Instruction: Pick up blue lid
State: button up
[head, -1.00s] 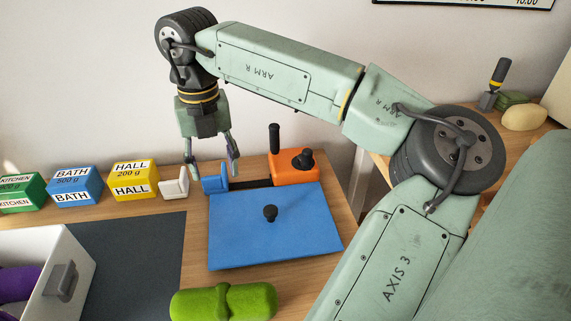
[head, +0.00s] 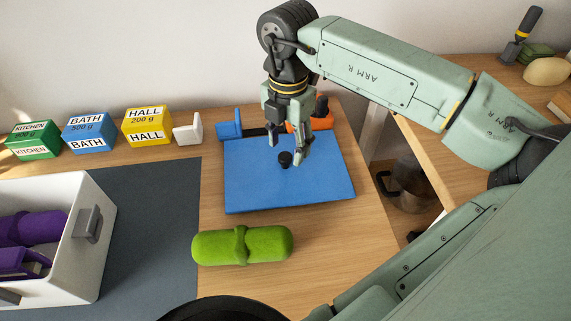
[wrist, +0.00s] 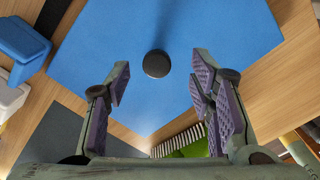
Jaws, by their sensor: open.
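The blue lid (head: 300,190) is a flat blue square panel with a small black knob (head: 285,159) at its middle, lying on the wooden table. In the wrist view the lid (wrist: 215,30) fills the upper middle and its round knob (wrist: 156,64) is between and just beyond my fingertips. My gripper (head: 287,153) is open and empty, pointing down above the lid near the knob. In the wrist view the two purple-padded fingers (wrist: 158,80) are spread wide. I cannot tell exactly how high they are above the lid.
A green roll (head: 242,246) lies in front. A white bin (head: 80,260) with purple items stands left.

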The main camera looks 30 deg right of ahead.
aim_at(285, 156)
jog(key=shift+w+a+f+p, duration=0.15)
jog(key=shift+f+p, duration=0.15)
jog(key=shift+f, duration=0.8)
jog(key=shift+s+a+f+p, duration=0.1)
jog(key=shift+f+p, duration=0.15)
jog(key=shift+f, duration=0.8)
grip_shut()
